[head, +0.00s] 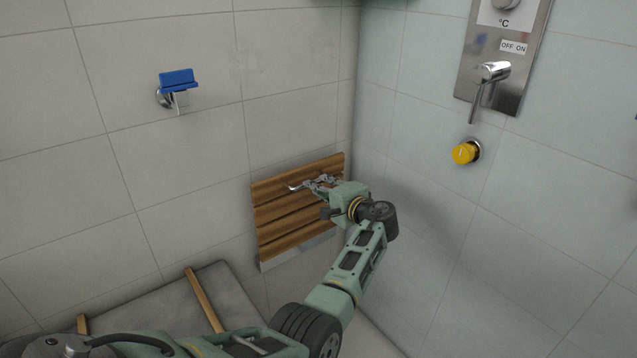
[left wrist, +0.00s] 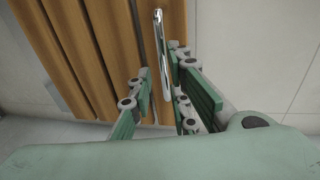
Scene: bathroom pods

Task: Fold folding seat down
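The folding seat (head: 275,240) is a panel of brown wooden slats. It stands folded up, nearly flat against the tiled wall beside the corner. A thin metal bar handle (head: 294,187) lies across its upper part. In the left wrist view the slats (left wrist: 85,50) fill the upper left and the shiny handle (left wrist: 161,55) stands upright in the picture. My left gripper (head: 318,184) is at the seat's upper right, in front of the slats. In the left wrist view its fingers (left wrist: 162,95) are apart, with the handle's lower end between them. Contact with the handle cannot be told. My right gripper is not in view.
A metal shower panel (head: 467,80) with a lever and a yellow knob (head: 463,153) are on the right wall. A blue-topped fitting (head: 178,80) is on the left wall. A grey slab (head: 150,305) with wooden strips is at the lower left. Space before the right wall looks clear.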

